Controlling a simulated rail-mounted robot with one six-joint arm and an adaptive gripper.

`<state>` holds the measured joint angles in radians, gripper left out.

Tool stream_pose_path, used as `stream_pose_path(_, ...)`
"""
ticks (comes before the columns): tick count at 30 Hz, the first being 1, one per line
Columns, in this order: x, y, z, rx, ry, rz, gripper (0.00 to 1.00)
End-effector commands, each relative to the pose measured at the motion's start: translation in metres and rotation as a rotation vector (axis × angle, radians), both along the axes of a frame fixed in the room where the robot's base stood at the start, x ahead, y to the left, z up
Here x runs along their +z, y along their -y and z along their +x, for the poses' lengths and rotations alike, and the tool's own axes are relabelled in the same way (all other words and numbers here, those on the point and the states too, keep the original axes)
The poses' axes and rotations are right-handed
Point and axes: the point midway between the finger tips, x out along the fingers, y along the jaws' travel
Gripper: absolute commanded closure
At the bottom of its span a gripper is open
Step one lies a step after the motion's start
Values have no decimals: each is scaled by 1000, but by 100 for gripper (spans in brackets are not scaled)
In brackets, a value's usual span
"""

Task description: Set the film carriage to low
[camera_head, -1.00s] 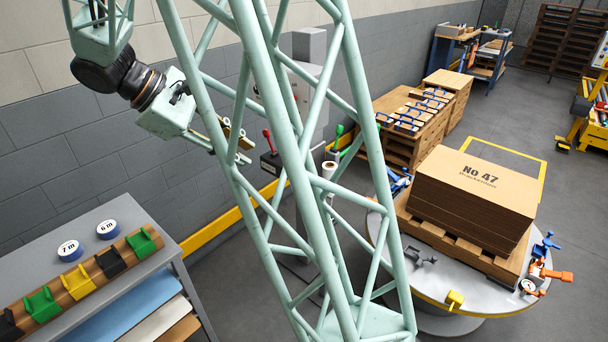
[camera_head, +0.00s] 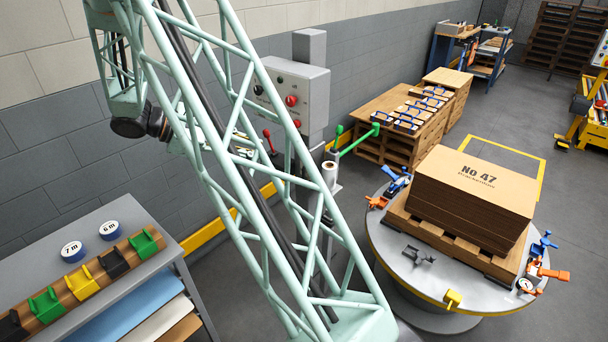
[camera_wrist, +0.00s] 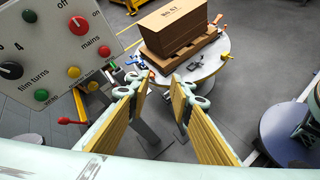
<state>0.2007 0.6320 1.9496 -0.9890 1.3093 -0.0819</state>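The film carriage sits low on the grey wrapper post in the head view, with a white film roll (camera_head: 330,174). A red-knobbed lever (camera_head: 269,139) and a green-handled bar (camera_head: 360,139) show near it. The red lever also shows at the left in the wrist view (camera_wrist: 70,122). My gripper (camera_wrist: 161,84) is open and empty, its two yellow-padded fingers apart. In the head view my gripper (camera_head: 238,146) is partly hidden behind my lattice arm, near the red lever. Contact cannot be told. My arm and left finger hide much of the carriage.
A grey control box (camera_head: 295,95) with knobs and buttons is on the post; its panel (camera_wrist: 45,55) is close to my gripper's left. A round turntable (camera_head: 392,250) with a carton stack (camera_head: 474,198) stands right. A grey shelf (camera_head: 40,252) stands front left.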

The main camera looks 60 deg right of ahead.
Motion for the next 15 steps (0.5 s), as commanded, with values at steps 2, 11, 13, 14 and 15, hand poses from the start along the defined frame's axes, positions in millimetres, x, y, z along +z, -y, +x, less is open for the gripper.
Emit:
stream_pose_path(2, -8, 8, 5, 10, -26, -11, 80)
stream_pose_path(11, -38, 38, 24, 51, -114, -55, 80)
stream_pose_path(13, -45, 45, 28, 61, -135, -66, 80)
stream_pose_path(14, -49, 48, 30, 65, -144, -70, 80)
stream_pose_path(15, -53, 52, 32, 71, -155, -76, 80)
